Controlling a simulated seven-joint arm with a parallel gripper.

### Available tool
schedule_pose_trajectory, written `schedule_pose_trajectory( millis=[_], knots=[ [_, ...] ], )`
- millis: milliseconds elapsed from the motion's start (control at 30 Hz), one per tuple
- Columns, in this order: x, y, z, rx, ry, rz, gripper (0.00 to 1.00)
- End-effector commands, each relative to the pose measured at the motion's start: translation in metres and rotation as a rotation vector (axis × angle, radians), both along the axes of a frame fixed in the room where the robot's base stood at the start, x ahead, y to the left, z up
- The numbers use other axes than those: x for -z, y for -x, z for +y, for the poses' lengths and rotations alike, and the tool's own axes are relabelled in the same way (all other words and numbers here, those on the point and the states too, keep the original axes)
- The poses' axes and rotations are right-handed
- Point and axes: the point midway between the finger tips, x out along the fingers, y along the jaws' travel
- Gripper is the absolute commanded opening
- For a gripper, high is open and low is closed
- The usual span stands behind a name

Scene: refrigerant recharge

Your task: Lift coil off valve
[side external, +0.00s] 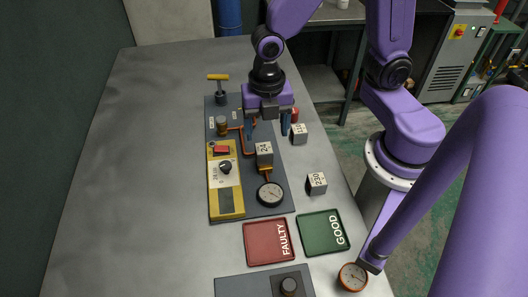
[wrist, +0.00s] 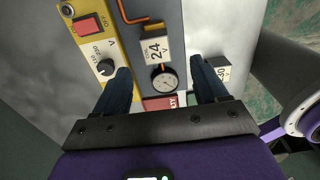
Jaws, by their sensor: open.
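The coil marked 24 V (side external: 264,152) is a pale grey block on the dark panel, seated over the copper pipe line. It also shows in the wrist view (wrist: 155,50), ahead between the fingers. The valve under it is hidden by the coil. My gripper (side external: 268,134) is open and empty, with blue fingers pointing down. It is above the panel, a little behind the 24 V coil in the side view, and apart from it. In the wrist view my gripper (wrist: 160,65) has one finger on each side, with nothing between them.
Loose coil blocks stand on the table: one behind (side external: 299,134) and one marked 230 (side external: 316,183). A gauge (side external: 270,194) is in front of the coil. A yellow switch unit (side external: 226,185) is left. FAULTY (side external: 262,256) and GOOD (side external: 312,244) trays lie nearer. The table's left side is clear.

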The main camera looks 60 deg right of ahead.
Motion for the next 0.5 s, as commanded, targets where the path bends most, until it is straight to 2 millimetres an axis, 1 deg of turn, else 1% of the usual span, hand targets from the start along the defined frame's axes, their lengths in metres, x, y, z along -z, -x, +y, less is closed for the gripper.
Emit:
schedule_pose_trajectory(
  millis=[33, 133, 400, 500],
  knots=[
    [0.008, 0.000, -0.001, 0.001, 0.004, 0.004, 0.72],
    [0.017, 0.000, -0.001, 0.000, 0.003, 0.003, 0.72],
    [0.028, 0.000, 0.000, 0.002, 0.001, 0.001, 0.72],
    [0.035, -0.002, 0.000, 0.001, 0.002, 0.002, 0.72]
  ],
)
